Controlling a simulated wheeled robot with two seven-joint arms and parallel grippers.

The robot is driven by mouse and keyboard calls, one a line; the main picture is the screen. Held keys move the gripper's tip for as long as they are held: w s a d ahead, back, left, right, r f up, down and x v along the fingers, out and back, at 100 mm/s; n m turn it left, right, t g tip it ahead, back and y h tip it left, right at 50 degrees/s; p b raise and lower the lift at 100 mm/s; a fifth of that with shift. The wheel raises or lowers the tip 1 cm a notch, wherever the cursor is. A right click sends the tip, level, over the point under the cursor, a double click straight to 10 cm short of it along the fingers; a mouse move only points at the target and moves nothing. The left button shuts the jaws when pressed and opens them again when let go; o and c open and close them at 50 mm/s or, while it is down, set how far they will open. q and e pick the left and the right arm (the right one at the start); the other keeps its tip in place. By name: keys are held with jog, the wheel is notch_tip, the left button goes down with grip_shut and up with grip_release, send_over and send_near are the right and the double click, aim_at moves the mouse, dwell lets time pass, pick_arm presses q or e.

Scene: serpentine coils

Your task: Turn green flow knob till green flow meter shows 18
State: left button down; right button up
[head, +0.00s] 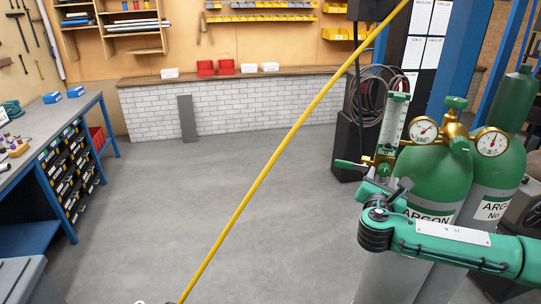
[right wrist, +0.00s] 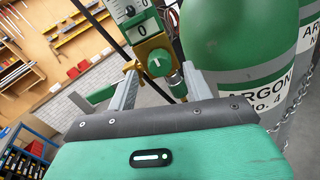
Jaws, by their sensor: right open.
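The green flow knob (right wrist: 159,63) has a white mark on its face and sits on a brass body in the right wrist view. Above it is a panel with "0" readouts (right wrist: 142,28), cut off by the top edge. In the head view the upright flow meter tube (head: 393,122) stands left of the gas cylinders; its reading is too small to tell. My right gripper (head: 385,184) is just below the meter. In the right wrist view its open fingers (right wrist: 160,72) stand either side of the knob; I cannot tell whether they touch it. My left gripper is not in view.
Two green argon cylinders (head: 437,175) with round pressure gauges (head: 423,130) stand close on the right. A green lever (head: 350,165) sticks out left of the meter. A yellow pole (head: 262,174) crosses the view. The grey floor (head: 230,190) in the middle is clear.

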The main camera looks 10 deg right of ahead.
aim_at(384, 173)
jog(key=shift+p+x, duration=0.7)
jog(key=shift+x, duration=1.1)
jog(key=shift+c, duration=0.2)
jog(key=shift+f, duration=0.1)
jog(key=c, duration=0.9)
